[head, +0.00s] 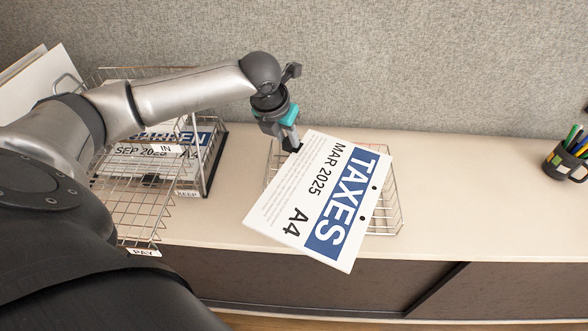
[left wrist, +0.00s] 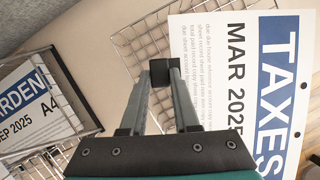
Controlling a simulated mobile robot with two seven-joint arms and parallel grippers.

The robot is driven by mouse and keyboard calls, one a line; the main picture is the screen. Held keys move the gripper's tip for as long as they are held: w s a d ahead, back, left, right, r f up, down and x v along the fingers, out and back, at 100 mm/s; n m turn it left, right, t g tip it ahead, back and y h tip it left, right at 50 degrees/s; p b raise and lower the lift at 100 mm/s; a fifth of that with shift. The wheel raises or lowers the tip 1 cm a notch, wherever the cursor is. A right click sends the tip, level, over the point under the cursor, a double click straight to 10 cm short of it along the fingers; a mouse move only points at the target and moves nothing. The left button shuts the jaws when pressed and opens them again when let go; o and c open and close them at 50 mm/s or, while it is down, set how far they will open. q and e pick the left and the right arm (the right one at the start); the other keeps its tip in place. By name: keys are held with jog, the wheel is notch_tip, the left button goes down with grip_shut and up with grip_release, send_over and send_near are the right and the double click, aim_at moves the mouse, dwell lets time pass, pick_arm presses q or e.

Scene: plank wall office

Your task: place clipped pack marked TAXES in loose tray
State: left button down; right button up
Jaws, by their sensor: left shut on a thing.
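The pack marked TAXES, MAR 2025, A4 (head: 320,200) is a white sheaf with a blue band, and it also shows in the left wrist view (left wrist: 235,85). My left gripper (head: 291,145) is shut on a black clip (left wrist: 160,70) at the pack's edge. The pack hangs tilted over the loose wire tray (head: 396,208), its lower corner reaching past the tray's front. The pack hides most of the tray; its right side shows, and part of its mesh shows in the left wrist view (left wrist: 128,40). I cannot tell whether pack and tray touch. My right gripper is out of view.
A stack of wire trays with labels IN, KEEP and PAY (head: 144,252) stands at the left, partly behind my left arm. A pack marked GARDEN (head: 205,140) lies in it. A dark pen cup (head: 563,163) stands far right. The counter (head: 470,190) between is clear.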

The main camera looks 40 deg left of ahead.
pick_arm(q)
notch_tip(320, 180, down, 8)
jog(key=shift+r+b, duration=0.25)
jog(key=shift+b, duration=0.7)
jog(key=shift+f, duration=0.5)
notch_tip(320, 180, down, 4)
jog(key=shift+r+b, duration=0.2)
jog(key=shift+b, duration=0.55)
jog(key=shift+f, duration=0.15)
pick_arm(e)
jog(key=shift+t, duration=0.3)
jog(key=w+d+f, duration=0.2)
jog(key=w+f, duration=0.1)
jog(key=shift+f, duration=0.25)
pick_arm(q)
jog(key=c, duration=0.8)
grip_release()
jog(key=shift+o, duration=0.7)
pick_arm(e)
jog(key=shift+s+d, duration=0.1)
